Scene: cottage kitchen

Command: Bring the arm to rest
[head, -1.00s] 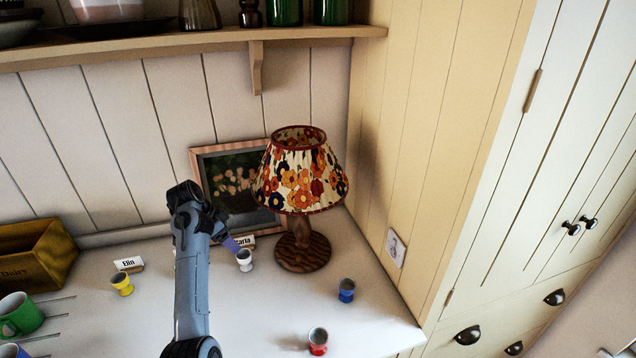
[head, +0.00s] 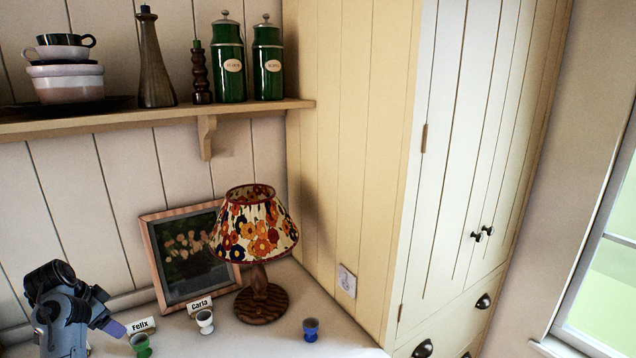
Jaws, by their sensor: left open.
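My left arm comes in at the lower left of the head view. Its gripper (head: 114,327) is open, with a purplish fingertip pointing right towards the Felix card (head: 141,325). It looks empty, though only part of the jaws shows. A green egg cup (head: 141,344) stands by the Felix card, just right of and below the fingertip. A white egg cup (head: 205,321) stands in front of the Carla card (head: 200,304), clear of the gripper. A blue egg cup (head: 311,329) stands alone further right. My right gripper is out of view.
A lamp with a flowered shade (head: 254,230) and a framed picture (head: 187,255) stand at the back of the counter. A wall shelf (head: 160,118) with bowls, bottles and green canisters hangs above. A tall cupboard (head: 455,150) and a window (head: 600,290) are on the right.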

